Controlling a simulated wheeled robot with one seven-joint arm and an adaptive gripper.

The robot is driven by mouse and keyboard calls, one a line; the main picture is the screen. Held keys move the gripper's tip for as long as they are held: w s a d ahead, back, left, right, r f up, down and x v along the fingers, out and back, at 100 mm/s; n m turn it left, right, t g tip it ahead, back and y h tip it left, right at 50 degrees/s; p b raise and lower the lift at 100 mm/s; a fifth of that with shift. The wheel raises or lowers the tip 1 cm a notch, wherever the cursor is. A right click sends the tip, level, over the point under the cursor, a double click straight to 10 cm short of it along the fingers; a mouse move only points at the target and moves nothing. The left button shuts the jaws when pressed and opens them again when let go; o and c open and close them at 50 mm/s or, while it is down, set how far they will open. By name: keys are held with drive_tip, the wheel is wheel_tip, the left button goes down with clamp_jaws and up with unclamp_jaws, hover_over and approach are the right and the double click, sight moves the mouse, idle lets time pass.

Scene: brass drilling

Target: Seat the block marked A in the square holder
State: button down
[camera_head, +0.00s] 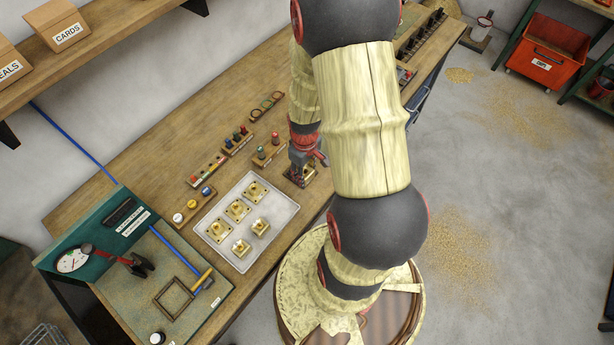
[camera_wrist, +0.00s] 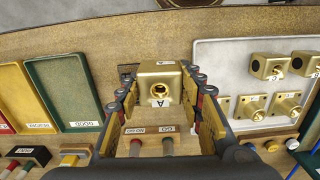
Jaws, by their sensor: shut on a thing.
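The block marked A (camera_wrist: 160,78) is brass with a round hole, and its A label faces the wrist camera. My gripper (camera_wrist: 160,98) is shut on it, with a finger on each side. In the head view my gripper (camera_head: 304,158) is low over the bench, just right of the pale tray. A dark fixture (camera_head: 291,176) shows under it there, and a dark edge shows behind the block in the wrist view. This may be the square holder, but it is mostly hidden. I cannot tell whether the block touches it.
The pale tray (camera_head: 287,207) holds several other brass pieces. A green tray (camera_wrist: 63,90) and a yellow tray (camera_wrist: 12,85) show at the left in the wrist view.

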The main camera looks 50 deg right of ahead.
drive_tip(key=w+d, duration=0.4)
drive_tip(key=w, duration=0.2)
drive_tip(key=shift+f+b, duration=2)
drive_tip(key=shift+f, duration=0.95)
drive_tip(key=shift+f+b, duration=0.4)
drive_tip(key=shift+f, duration=0.2)
idle(0.5)
drive_tip(key=c, duration=1.2)
unclamp_jaws()
drive_tip(key=shift+a, duration=0.1)
drive_tip(key=o, duration=0.5)
drive_tip(key=shift+s, duration=0.1)
drive_tip(key=shift+r, duration=0.1)
drive_tip(key=shift+r+p, duration=2.45)
drive_tip(key=shift+r, duration=0.95)
